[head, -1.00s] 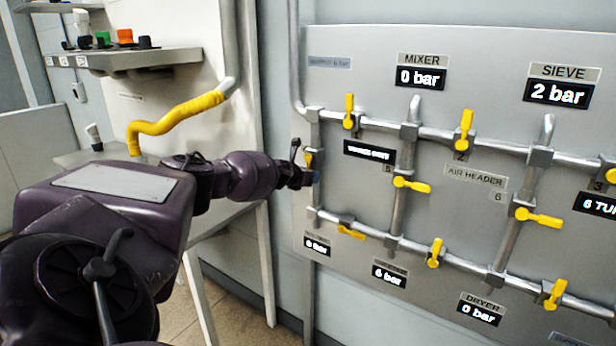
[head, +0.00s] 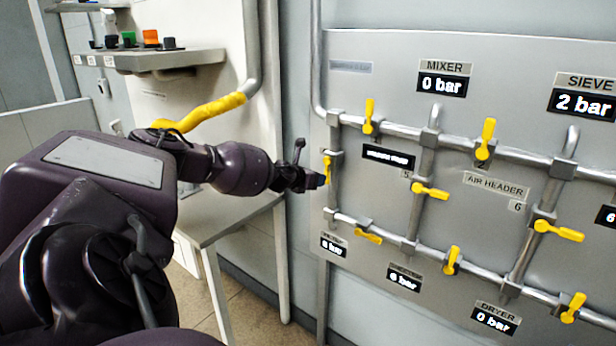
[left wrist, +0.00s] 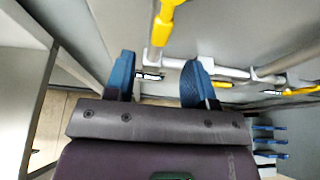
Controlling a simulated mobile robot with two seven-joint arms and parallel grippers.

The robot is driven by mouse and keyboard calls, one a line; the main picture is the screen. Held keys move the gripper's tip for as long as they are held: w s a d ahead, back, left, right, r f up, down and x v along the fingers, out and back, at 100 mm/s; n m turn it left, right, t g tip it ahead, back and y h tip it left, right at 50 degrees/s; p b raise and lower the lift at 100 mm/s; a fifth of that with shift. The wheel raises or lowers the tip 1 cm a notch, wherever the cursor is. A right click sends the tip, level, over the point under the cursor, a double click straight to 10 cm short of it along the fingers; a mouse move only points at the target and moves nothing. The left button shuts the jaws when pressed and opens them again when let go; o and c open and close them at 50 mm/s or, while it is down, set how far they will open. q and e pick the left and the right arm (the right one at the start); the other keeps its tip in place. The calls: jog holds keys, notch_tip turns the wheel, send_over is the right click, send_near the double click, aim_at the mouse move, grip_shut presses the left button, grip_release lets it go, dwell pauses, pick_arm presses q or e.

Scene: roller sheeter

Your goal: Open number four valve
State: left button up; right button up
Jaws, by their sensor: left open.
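The grey valve panel (head: 400,300) carries several yellow lever valves on pipes. On the leftmost upright pipe, a yellow lever (head: 326,171) stands nearly upright; no number for it is readable. My left gripper (head: 318,181) is beside this lever and partly overlaps it. In the left wrist view, my left gripper (left wrist: 158,75) is open with its blue fingers apart. A pipe shows between and beyond the fingertips, with a yellow lever (left wrist: 165,24) above. I cannot tell whether a finger touches the lever. My right gripper is not in view.
Other levers include the one by the 5 label (head: 430,191), the one by the 6 label (head: 558,231), and the one by the 2 label (head: 485,140). Readouts sit around the pipes. A steel table (head: 230,218) and a button shelf (head: 150,58) stand left.

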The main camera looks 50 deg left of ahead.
pick_arm(q)
jog(key=shift+v, duration=1.45)
